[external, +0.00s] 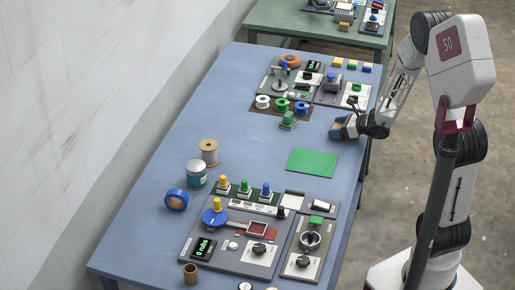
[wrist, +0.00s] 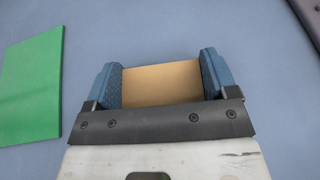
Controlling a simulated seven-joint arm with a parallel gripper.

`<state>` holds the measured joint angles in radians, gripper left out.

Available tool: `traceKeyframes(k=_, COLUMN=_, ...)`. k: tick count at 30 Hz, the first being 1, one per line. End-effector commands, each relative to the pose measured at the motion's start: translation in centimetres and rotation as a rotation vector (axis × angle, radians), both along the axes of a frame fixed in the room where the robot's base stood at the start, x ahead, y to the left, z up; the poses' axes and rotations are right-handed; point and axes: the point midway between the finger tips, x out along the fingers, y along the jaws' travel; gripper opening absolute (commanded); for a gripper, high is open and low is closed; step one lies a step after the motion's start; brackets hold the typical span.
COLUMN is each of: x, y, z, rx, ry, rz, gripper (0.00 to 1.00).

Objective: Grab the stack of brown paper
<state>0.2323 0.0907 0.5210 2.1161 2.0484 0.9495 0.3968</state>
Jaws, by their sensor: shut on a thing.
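The stack of brown paper (wrist: 160,83) is between the two blue fingers of my gripper (wrist: 160,80) in the wrist view. Both fingers touch its sides. In the external view my gripper (external: 343,128) is at the right part of the blue table, and the brown stack is mostly hidden by the fingers there. I cannot tell whether the stack rests on the table or is slightly above it.
A green sheet (external: 312,162) lies flat near my gripper; it also shows at the left of the wrist view (wrist: 30,90). Control panels stand at the far end (external: 330,90) and near end (external: 250,240) of the blue table (external: 235,130). The table's middle is mostly clear.

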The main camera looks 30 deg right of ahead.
Motion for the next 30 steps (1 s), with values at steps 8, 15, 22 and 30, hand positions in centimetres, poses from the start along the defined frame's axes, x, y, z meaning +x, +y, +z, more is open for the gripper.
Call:
traceKeyframes(k=8, x=0.0, y=0.0, z=0.3, rx=-0.001, ry=-0.001, rz=0.000, gripper=0.57)
traceKeyframes(k=15, x=0.0, y=0.0, z=1.8, rx=-0.001, ry=-0.002, rz=0.000, gripper=0.57)
traceKeyframes(k=22, x=-1.1, y=0.0, z=3.6, rx=0.000, ry=0.000, rz=0.000, gripper=0.57)
traceKeyframes(k=30, x=-5.4, y=0.2, z=4.0, rx=0.000, ry=0.000, rz=-0.001, gripper=0.57)
